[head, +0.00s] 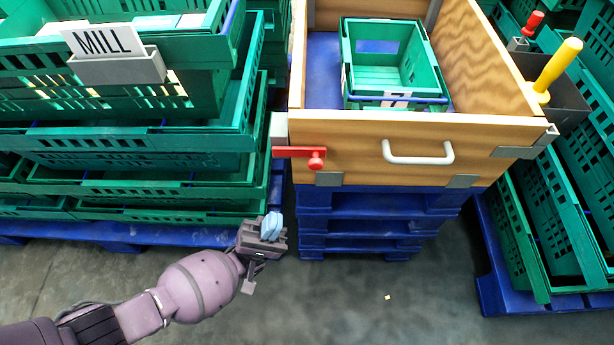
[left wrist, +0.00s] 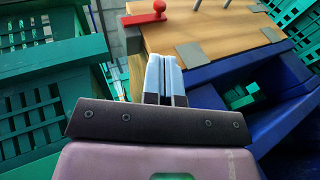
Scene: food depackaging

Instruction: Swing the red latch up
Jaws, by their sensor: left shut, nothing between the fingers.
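The red latch (head: 298,152) lies level across the left end of the wooden box's front panel, with its round knob at the right end. It also shows in the left wrist view (left wrist: 145,15), above and left of my fingertips. My left gripper (head: 271,226) is shut and empty, below and left of the latch and apart from it. Its pale blue fingers (left wrist: 165,78) are pressed together in the left wrist view. My right gripper is not in view.
The wooden box (head: 470,45) stands on blue pallets (head: 360,225) and holds a green crate (head: 395,65). A white handle (head: 418,158) is on its front panel. Stacked green crates (head: 130,150) stand at left, one labelled MILL. The floor in front (head: 370,315) is mostly clear.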

